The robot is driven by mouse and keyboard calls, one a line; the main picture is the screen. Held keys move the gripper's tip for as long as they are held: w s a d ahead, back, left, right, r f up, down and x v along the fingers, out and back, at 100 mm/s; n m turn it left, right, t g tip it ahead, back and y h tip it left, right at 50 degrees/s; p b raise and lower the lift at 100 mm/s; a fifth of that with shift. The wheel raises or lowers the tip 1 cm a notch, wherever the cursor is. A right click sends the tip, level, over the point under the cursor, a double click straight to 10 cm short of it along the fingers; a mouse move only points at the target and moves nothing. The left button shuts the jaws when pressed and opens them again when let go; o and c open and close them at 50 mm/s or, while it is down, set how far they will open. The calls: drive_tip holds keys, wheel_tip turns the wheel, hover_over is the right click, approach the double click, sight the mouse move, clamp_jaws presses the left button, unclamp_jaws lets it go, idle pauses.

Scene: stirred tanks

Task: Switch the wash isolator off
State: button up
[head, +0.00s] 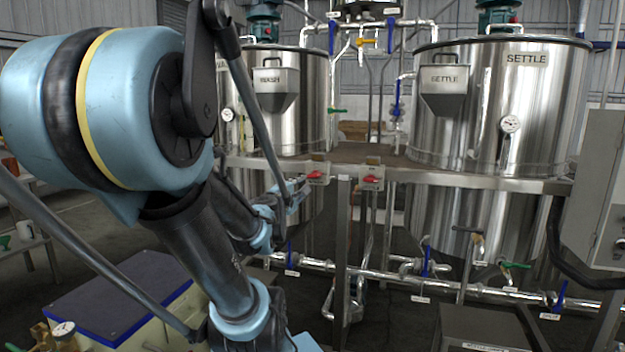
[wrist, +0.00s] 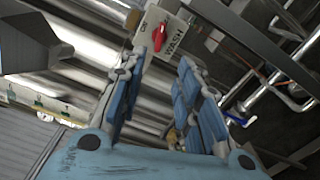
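The wash isolator is a small pale box with a red handle (head: 315,175) on the front rail of the platform, below the WASH tank. In the wrist view the red handle (wrist: 159,35) shows close up, beside a plate marked WASH (wrist: 175,40). In that view it lies just beyond my fingertips and is not between them. My gripper (wrist: 162,58) is open, its two blue fingers apart with nothing between them. In the head view my gripper (head: 293,194) is just left of and slightly below the handle, partly hidden by my arm.
A similar isolator with a red handle (head: 371,181) sits close by on the right. The steel WASH tank (head: 305,100) and SETTLE tank (head: 500,110) stand behind the rail (head: 480,180). Pipes with blue-handled valves (head: 426,262) run below. A grey cabinet (head: 595,190) stands far right.

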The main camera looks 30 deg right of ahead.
sight(313, 176)
drive_tip(key=shift+x, duration=7.5)
drive_tip(key=shift+c, duration=0.6)
clamp_jaws()
